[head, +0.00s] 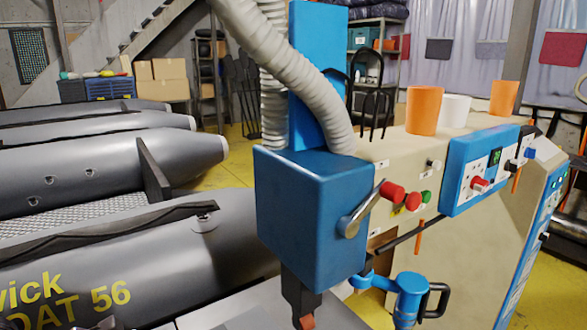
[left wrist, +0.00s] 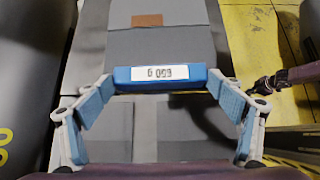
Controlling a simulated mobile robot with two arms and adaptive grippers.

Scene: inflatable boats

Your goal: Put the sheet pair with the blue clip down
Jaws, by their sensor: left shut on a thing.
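The blue clip (left wrist: 120,76) with a white number label lies across the middle of the left wrist view. My left gripper (left wrist: 160,84) has its two fingers at the clip's two ends and is shut on it. Grey sheet material (left wrist: 165,45) shows beyond the clip, with a brown patch on it. I cannot tell where the pair's edges end against the grey surfaces below. A dark maroon arm part, seemingly my right gripper (left wrist: 264,87), shows at the right; its jaws are too small to read. The head view shows neither the clip nor a clear gripper.
A blue machine head (head: 310,215) with a grey hose stands over a light grey table (head: 250,312). Dark grey inflatable boats (head: 80,165) fill the left. A beige cabinet (head: 460,255) with knobs and cups stands right. Yellow floor (left wrist: 255,45) shows at right.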

